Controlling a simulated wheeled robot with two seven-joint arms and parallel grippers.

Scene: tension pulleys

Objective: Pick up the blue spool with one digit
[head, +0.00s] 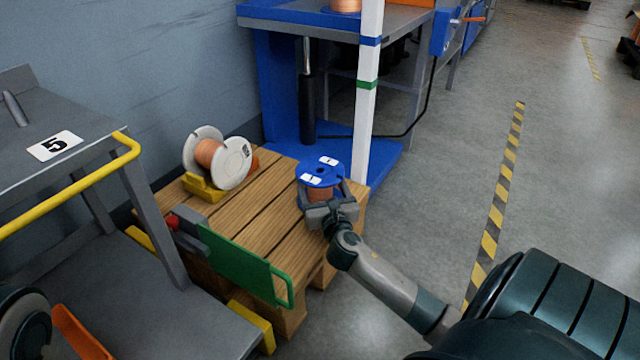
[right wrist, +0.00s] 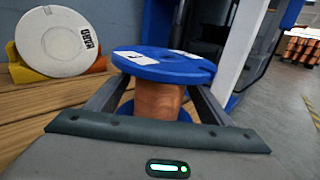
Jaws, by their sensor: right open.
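The blue spool (head: 320,173) stands upright on the wooden pallet (head: 245,215), near its right corner, with copper wire wound round its core and white labels on its top flange. My right gripper (head: 329,194) is open, with its fingers on either side of the spool's copper core. In the right wrist view the blue spool (right wrist: 164,68) sits between the two fingers (right wrist: 158,100), its upper flange above them. The fingertips are partly hidden behind the spool, and I cannot tell whether they touch it. My left gripper is not seen in the head view.
A white spool (head: 231,162) with copper wire lies on a yellow holder at the pallet's back left; it also shows in the right wrist view (right wrist: 57,42). A white post (head: 368,95) stands close behind the blue spool. A green panel (head: 240,264) is at the front.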

